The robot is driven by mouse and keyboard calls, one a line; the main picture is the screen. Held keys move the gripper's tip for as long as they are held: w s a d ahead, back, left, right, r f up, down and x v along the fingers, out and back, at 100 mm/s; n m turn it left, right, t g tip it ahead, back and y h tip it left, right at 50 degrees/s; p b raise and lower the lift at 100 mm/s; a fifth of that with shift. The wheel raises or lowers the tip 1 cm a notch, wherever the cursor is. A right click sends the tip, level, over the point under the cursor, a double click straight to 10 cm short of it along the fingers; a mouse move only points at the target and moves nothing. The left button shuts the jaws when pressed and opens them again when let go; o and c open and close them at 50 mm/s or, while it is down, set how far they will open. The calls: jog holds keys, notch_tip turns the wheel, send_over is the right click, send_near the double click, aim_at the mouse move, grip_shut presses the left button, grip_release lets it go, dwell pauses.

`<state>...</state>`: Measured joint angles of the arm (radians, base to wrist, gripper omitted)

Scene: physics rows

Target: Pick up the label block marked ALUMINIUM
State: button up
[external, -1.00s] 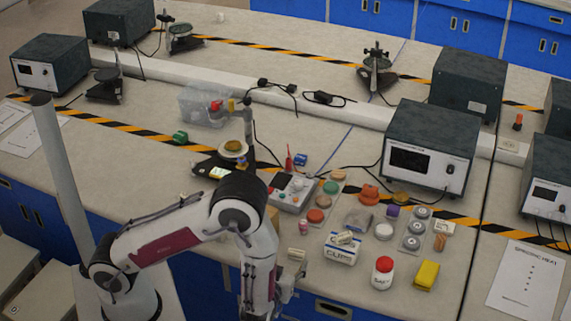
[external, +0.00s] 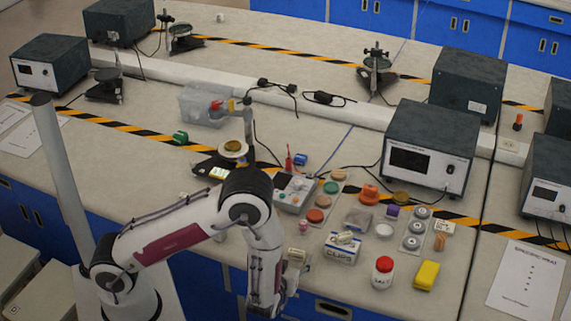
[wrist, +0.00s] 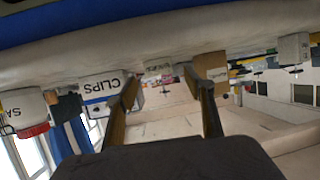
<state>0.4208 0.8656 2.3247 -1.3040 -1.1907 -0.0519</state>
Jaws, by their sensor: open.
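A small pale label block (external: 297,254) stands near the front edge of the bench, left of the CLIPS box. In the wrist view, which is upside down, a small pale block with dark lettering (wrist: 158,67) shows ahead between the fingertips; its word is too small to read surely. Other small white labels lie on the CLIPS box (external: 346,238) and near the striped tape (external: 444,227); their words are unreadable. My gripper (wrist: 160,80) is open, with nothing between its fingers. In the external view it is low by the bench's front edge, partly hidden by my wrist.
The CLIPS box (external: 342,250) stands close to the right of the pale block, with the red-capped SALT jar (external: 382,273) and a yellow block (external: 426,275) beyond. A brown box (wrist: 212,70) shows beside the right finger in the wrist view. Discs and a meter (external: 293,191) lie behind.

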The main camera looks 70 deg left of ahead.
aim_at(296, 253)
jog(key=shift+x, duration=1.6)
jog(key=c, duration=0.9)
